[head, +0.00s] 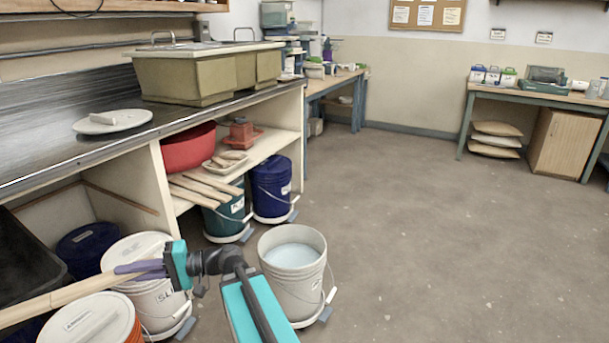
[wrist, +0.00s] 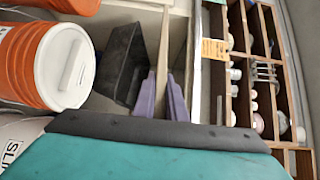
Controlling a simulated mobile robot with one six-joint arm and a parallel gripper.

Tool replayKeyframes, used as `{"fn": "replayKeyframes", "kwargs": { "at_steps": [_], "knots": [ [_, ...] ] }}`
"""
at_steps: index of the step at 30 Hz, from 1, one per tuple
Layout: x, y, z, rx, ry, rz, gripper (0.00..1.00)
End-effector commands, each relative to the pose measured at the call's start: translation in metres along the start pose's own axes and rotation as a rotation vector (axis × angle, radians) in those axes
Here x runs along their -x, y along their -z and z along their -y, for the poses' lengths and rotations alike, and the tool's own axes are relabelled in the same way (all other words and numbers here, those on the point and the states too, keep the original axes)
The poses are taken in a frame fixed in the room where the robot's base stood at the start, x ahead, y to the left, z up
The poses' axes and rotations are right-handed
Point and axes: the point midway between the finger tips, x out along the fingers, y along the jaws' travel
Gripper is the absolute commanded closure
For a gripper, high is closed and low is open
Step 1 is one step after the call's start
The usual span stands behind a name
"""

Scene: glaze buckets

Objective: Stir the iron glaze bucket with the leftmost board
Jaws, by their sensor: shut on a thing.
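My gripper (head: 140,270) is at the lower left in the head view, its purple fingers shut on a long pale wooden board (head: 50,301). The board runs out to the left, nearly level, over the lidded buckets. In the wrist view the fingers (wrist: 162,98) clasp the board (wrist: 164,45) from both sides. An open white bucket (head: 312,284) with pale bluish liquid stands on the floor, right of my gripper. More boards (head: 208,187) lie side by side on the shelf. I cannot tell which bucket holds iron glaze; the labels are too small or cut off.
A white lidded bucket (head: 155,302) and an orange bucket with white lid (head: 125,318) stand below the gripper and board. A teal bucket (head: 226,215) and a blue bucket (head: 272,188) stand by the shelf. The counter (head: 60,125) borders the left. Floor at right is clear.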

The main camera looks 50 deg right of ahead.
Motion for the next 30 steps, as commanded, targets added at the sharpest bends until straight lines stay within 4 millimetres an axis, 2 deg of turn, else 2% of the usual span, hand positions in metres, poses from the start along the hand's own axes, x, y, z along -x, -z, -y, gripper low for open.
{"fn": "replayKeyframes", "kwargs": {
  "at_steps": [19, 23, 30],
  "knots": [
    [0.009, 0.009, 0.003, 0.003, -0.006, -0.020, 1.00],
    [0.017, 0.021, 0.005, 0.012, -0.025, -0.042, 1.00],
    [0.043, 0.057, 0.010, 0.037, -0.091, -0.117, 1.00]
  ]
}}
